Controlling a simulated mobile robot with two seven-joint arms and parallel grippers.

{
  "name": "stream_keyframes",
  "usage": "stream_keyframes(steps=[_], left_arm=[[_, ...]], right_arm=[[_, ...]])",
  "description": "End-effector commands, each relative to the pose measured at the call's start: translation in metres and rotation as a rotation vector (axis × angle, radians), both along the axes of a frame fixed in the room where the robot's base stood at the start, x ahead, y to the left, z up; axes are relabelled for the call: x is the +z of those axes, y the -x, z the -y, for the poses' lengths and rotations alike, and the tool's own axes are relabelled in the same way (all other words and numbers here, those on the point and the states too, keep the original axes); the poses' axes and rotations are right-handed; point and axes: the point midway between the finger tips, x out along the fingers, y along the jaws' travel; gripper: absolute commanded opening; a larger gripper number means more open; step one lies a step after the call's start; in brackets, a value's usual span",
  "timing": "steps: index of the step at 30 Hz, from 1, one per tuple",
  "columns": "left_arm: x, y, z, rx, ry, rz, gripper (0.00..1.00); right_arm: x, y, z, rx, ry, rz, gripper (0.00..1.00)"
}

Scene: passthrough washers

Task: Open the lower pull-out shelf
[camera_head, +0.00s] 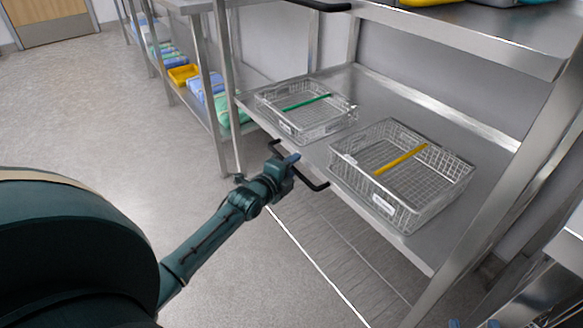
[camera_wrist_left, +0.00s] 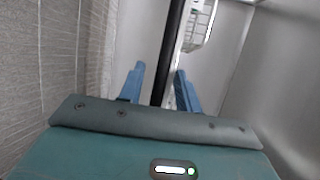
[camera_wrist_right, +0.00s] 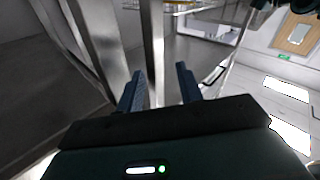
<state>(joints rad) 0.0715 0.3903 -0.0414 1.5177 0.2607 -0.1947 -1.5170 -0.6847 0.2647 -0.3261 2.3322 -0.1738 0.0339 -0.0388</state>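The lower pull-out shelf (camera_head: 375,82) is a steel sheet in a metal frame, carrying two wire baskets. Its black bar handle (camera_head: 313,184) runs along the front edge. My left gripper (camera_head: 289,161) is at the middle of this handle and hides part of it. In the left wrist view the black handle (camera_wrist_left: 171,55) passes between the two blue fingers (camera_wrist_left: 160,85), which stand apart with gaps visible beside the bar. My right gripper (camera_wrist_right: 160,85) is open and empty, near steel posts; its blue fingertips (camera_head: 473,323) just show at the bottom right of the head view.
One basket (camera_head: 308,122) has a green bar, the other (camera_head: 385,205) a yellow bar. An upper shelf (camera_head: 480,25) overhangs, with its own black handle (camera_head: 320,4). A steel post (camera_head: 500,200) stands at right. The floor (camera_head: 90,120) at left is clear.

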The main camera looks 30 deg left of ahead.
Motion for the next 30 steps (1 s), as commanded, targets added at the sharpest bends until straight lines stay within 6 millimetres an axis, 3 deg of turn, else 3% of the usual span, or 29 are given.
stream_keyframes(steps=[13,30], left_arm=[[0.0000,0.0004,0.0001,0.000,0.001,0.000,0.00],[0.0007,0.0058,-0.0020,0.000,0.000,-0.002,0.00]], right_arm=[[-0.0004,-0.0002,0.0001,0.000,0.001,-0.002,0.36],[0.0019,-0.0006,0.0007,-0.004,0.003,-0.014,0.36]])
